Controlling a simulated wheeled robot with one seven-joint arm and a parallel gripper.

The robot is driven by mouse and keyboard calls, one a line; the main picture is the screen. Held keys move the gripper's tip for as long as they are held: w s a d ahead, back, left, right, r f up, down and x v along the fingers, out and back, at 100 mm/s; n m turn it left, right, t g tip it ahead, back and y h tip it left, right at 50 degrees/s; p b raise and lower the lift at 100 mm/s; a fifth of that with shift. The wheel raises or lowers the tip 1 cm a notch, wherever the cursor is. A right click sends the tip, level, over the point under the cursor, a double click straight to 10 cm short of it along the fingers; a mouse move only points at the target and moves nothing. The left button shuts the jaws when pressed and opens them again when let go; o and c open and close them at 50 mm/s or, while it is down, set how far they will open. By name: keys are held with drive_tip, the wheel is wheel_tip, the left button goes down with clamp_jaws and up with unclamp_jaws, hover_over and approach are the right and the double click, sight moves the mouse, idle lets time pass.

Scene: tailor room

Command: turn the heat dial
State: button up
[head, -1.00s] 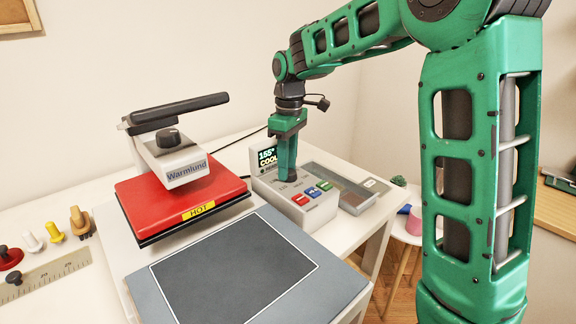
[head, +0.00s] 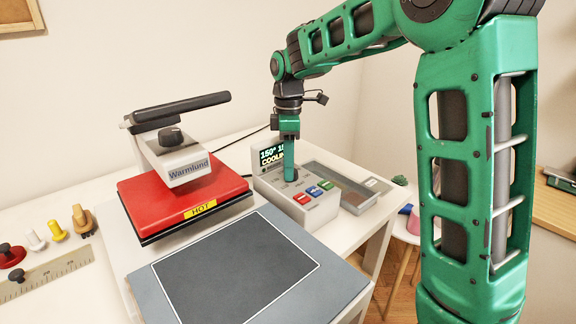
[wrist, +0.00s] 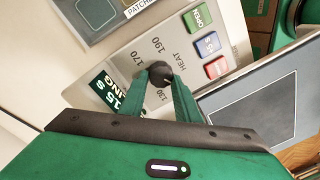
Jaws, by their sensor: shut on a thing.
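The heat dial is a dark round knob (wrist: 160,73) on the sloped grey control box (head: 310,210), with "HEAT" and numbers such as 130, 170 and 190 printed around it in the wrist view. My gripper (wrist: 163,84) is shut on the dial from above, one green finger on each side. In the head view my gripper (head: 289,174) points down at the box and mostly hides the dial.
Red, blue and green buttons (head: 314,192) sit close beside the dial. A red heat press (head: 180,195) marked HOT stands left of the box, with a dark mat (head: 235,265) in front. A grey tray (head: 345,185) lies to the right.

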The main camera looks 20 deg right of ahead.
drive_tip(key=shift+w+d+r, duration=0.1)
drive_tip(key=shift+w+d, duration=0.2)
drive_tip(key=shift+d, duration=0.05)
drive_tip(key=o, duration=1)
drive_tip(key=shift+o, duration=0.2)
drive_tip(key=shift+s+a, duration=0.1)
drive_tip(key=shift+a, duration=0.05)
wheel_tip(320, 180, up, 10)
drive_tip(key=shift+w+r, duration=0.25)
drive_tip(key=shift+w, duration=0.15)
drive_tip(key=shift+d, duration=0.2)
drive_tip(key=s+d+f+m, duration=0.5)
drive_tip(key=s+d+m, duration=0.1)
drive_tip(key=s, duration=0.6)
drive_tip(key=s+d+f+m, duration=0.4)
drive_tip(key=s+m, duration=0.4)
drive_tip(key=s, duration=0.4)
drive_tip(key=s+d+f+m, duration=0.5)
drive_tip(key=s+d+m, duration=0.2)
drive_tip(key=s, duration=0.4)
drive_tip(key=shift+s+d+f+t, duration=0.35)
drive_tip(key=shift+s+t, duration=0.05)
